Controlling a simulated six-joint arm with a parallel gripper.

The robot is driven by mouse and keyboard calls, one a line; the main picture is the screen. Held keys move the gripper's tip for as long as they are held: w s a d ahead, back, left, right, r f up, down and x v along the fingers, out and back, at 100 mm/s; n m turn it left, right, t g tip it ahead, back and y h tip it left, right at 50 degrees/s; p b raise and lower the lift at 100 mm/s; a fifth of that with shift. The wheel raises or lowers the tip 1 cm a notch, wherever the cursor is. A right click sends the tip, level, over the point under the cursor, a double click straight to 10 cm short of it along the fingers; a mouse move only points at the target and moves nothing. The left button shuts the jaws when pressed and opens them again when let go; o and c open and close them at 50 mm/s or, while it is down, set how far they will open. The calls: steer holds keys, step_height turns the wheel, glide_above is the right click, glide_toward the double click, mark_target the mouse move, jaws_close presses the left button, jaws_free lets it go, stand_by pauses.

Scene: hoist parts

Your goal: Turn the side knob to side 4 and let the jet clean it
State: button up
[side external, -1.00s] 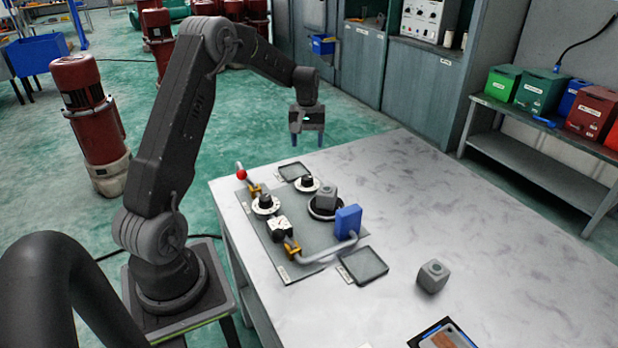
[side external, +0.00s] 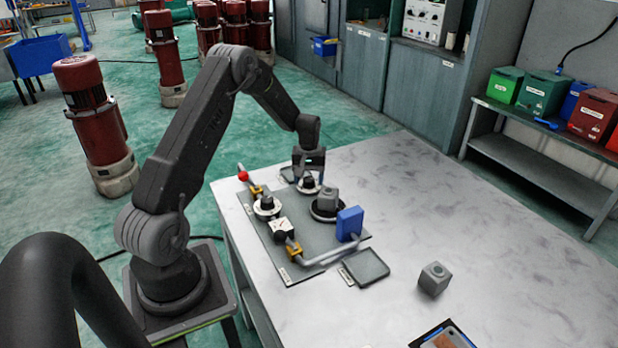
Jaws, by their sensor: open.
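A grey panel (side external: 307,252) on the table carries two black knobs on white dials. The far knob (side external: 309,183) is just below my gripper (side external: 309,177), whose open fingers come down around or just behind it; I cannot tell whether they touch it. The near-left knob (side external: 266,203) stands free. A grey block (side external: 327,198) sits on a round black turntable (side external: 325,215). A blue block (side external: 349,222) stands beside it, at the end of a grey pipe (side external: 325,257). Dial markings are too small to read, and no jet is visible.
A red-balled lever (side external: 243,175) and a small white gauge (side external: 281,226) are on the panel's left side. A dark tray (side external: 366,266) lies at front right; another is partly behind my gripper. A loose grey block (side external: 433,279) lies right. The table's right side is mostly clear.

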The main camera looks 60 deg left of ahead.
steer(key=shift+c, duration=0.2)
steer(key=c, duration=0.9)
steer(key=shift+m, duration=0.3)
steer(key=m, duration=0.4)
steer(key=shift+m, duration=2.1)
steer(key=o, duration=0.9)
